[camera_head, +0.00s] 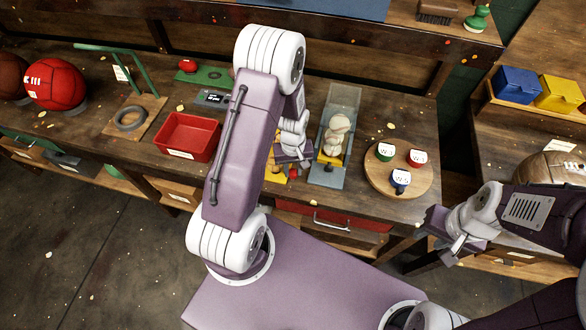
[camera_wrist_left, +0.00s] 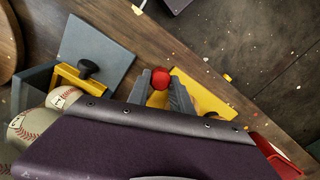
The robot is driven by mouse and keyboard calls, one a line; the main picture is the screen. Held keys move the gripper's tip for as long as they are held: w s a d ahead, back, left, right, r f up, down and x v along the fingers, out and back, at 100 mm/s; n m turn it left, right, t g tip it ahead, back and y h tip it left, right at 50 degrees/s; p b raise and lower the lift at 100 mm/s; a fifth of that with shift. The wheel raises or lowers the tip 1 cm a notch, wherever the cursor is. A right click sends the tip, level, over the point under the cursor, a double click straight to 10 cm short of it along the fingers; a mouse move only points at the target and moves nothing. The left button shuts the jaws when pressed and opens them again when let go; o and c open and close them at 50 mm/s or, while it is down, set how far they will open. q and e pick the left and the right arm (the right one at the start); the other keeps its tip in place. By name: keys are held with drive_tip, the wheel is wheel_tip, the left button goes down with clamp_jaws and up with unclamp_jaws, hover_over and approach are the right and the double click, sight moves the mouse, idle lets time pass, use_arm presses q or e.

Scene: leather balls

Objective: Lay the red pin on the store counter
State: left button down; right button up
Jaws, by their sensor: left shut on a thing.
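The red pin shows as a round red head (camera_wrist_left: 161,78) between the fingertips of my left gripper (camera_wrist_left: 163,84) in the left wrist view. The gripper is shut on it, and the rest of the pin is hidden. In the head view, my left gripper (camera_head: 292,160) is over the front part of the wooden counter (camera_head: 257,192), with a small bit of red below it. A yellow plate (camera_wrist_left: 207,90) lies beneath the fingers in the left wrist view. My right gripper (camera_head: 445,238) is off to the right, in front of the counters; its jaw opening is unclear.
A grey chute with a yellow gate (camera_head: 347,160) and pale balls stands right of my left gripper. A round board (camera_head: 378,180) holds three small coloured pieces. A red tray (camera_head: 188,138) stands left. Blue (camera_head: 516,84) and yellow (camera_head: 558,92) bins are far right.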

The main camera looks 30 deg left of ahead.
use_arm(q)
drive_tip(key=shift+w+a+f, duration=0.1)
drive_tip(key=shift+f, duration=0.2)
drive_tip(key=shift+f, duration=0.1)
drive_tip(key=c, duration=1.1)
unclamp_jaws()
drive_tip(key=shift+c, duration=0.2)
